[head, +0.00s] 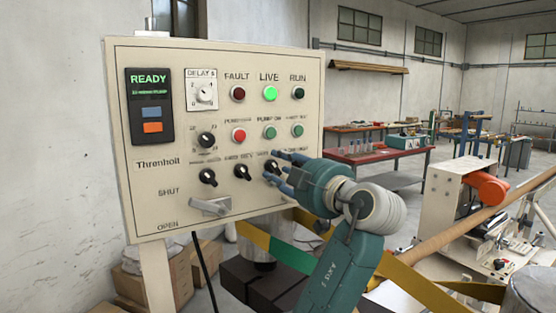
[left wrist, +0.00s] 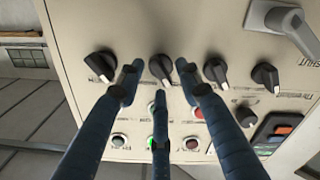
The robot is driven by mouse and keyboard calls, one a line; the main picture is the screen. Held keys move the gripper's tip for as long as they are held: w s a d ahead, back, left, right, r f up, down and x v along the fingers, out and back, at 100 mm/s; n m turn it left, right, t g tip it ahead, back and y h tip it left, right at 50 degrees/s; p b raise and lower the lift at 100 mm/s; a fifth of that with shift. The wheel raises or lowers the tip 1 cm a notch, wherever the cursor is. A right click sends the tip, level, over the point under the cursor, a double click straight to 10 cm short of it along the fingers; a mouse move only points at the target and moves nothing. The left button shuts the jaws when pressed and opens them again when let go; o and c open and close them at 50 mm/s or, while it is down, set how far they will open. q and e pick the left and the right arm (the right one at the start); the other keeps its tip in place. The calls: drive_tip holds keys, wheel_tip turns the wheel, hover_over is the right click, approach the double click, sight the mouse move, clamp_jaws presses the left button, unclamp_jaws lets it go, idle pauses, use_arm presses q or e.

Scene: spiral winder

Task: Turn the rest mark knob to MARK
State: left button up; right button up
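A cream control panel (head: 150,60) carries a row of black knobs with pale pointers. The left knob (head: 208,177) and the middle knob (head: 242,172) are clear in the head view. A third knob (head: 272,167) is partly covered by my left gripper (head: 277,168). In the left wrist view, turned about upside down, my three blue fingers (left wrist: 168,80) are open, spread around that knob (left wrist: 160,67); contact cannot be told. Another knob (left wrist: 100,66) at the left there is hidden in the head view. I cannot read which is the rest mark knob. My right gripper is out of view.
A grey lever (head: 208,206) sticks out low on the panel, by SHUT and OPEN. A small knob (head: 206,139), push buttons and lamps sit above the row; the LIVE lamp (head: 270,93) glows green. A red-topped workbench (head: 375,155) stands behind at the right.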

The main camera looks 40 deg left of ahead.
use_arm(q)
drive_tip(key=shift+w+a, duration=0.15)
drive_tip(key=shift+a, duration=0.4)
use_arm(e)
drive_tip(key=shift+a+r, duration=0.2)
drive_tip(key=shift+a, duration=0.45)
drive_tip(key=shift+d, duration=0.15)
use_arm(q)
drive_tip(key=c, duration=0.8)
drive_tip(key=shift+r, duration=0.1)
drive_tip(key=shift+c, duration=0.2)
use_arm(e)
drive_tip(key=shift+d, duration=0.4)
